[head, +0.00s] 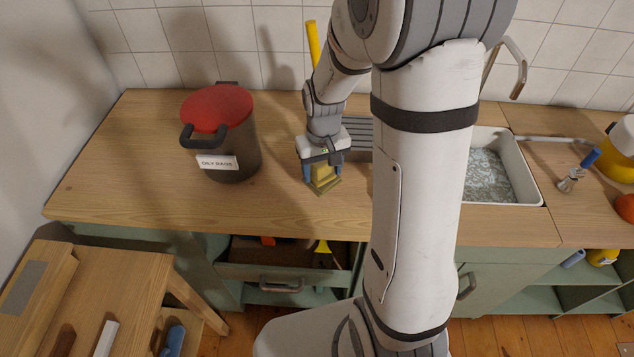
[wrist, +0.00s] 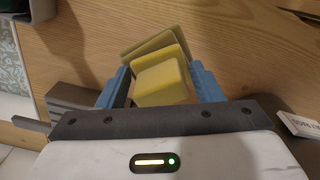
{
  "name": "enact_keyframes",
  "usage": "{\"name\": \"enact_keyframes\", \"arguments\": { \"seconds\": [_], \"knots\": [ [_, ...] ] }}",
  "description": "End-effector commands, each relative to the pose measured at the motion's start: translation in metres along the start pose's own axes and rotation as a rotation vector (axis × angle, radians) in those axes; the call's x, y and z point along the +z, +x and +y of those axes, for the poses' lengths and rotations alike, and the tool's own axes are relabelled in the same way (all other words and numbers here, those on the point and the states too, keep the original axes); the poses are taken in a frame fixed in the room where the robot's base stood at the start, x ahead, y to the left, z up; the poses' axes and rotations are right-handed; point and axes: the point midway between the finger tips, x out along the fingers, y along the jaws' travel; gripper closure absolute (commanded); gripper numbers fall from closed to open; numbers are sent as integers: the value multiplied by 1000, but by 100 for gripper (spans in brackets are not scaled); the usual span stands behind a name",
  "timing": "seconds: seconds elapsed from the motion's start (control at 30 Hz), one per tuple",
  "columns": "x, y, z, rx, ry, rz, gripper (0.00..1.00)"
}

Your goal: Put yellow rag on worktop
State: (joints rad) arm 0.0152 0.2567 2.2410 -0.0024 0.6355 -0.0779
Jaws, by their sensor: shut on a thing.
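The yellow rag (head: 325,182) looks like a folded block between the fingers of my gripper (head: 322,176). The wrist view shows the rag (wrist: 160,80) between the two blue fingers of my gripper (wrist: 160,85), which is shut on it. A duller yellow layer lies just beyond it, looking like part of the same rag. The rag is low over the wooden worktop (head: 120,190), near its front half; I cannot tell whether its underside touches the wood. The worktop also fills the wrist view background (wrist: 230,40).
A dark can with a red lid (head: 218,108), labelled oily rags, stands left of my gripper. A sink (head: 495,165) is to the right, partly hidden by my arm. An open drawer (head: 285,273) is below the worktop front. The worktop's left end is clear.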

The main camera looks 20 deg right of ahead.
Motion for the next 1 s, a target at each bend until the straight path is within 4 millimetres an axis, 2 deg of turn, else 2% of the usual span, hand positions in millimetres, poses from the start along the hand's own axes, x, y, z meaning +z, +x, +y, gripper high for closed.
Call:
{"name": "enact_keyframes", "arguments": {
  "seconds": [0.43,0.8,0.83,1.0],
  "knots": [
    [1,54,-5,0,-12,-3,63],
    [0,61,-5,0,-13,0,63],
    [0,61,-5,0,-13,0,39],
    [0,61,-5,0,-13,1,25]
  ]
}}
